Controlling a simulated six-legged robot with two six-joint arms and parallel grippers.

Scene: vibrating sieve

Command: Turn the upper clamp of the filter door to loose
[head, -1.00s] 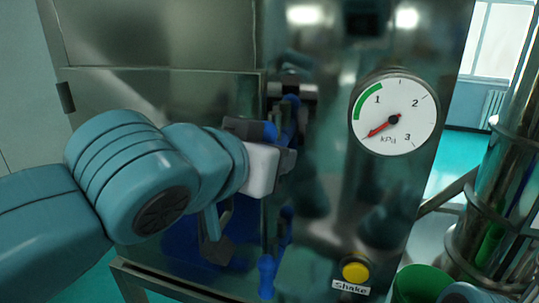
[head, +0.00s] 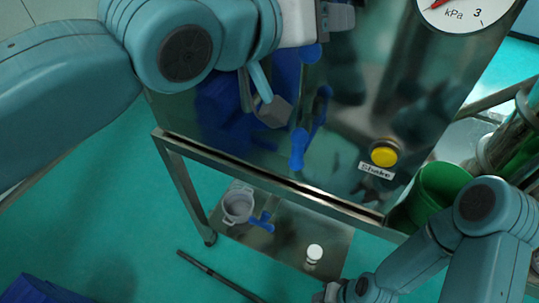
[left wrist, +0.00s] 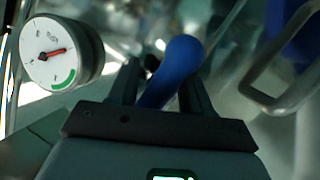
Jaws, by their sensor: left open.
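My left gripper (head: 338,16) is at the top of the head view, in front of the steel filter housing. A blue lever end (head: 312,53), apparently of the upper clamp, shows just below it. In the left wrist view the dark fingers of my left gripper (left wrist: 158,78) stand apart, with the blue clamp lever (left wrist: 178,62) between them. I cannot tell whether they touch it. The upper clamp's body is hidden or out of view. The lower clamp's blue lever (head: 298,150) hangs below. My right gripper (head: 335,292) is small at the bottom edge; its jaws are unclear.
A pressure gauge (head: 462,12) is at upper right; it also shows in the left wrist view (left wrist: 58,52). A yellow Shake button (head: 384,153) is on the panel. A green container (head: 443,187) stands right. The lower shelf (head: 285,238) holds a grey cup (head: 237,207) and a white-topped item (head: 314,252).

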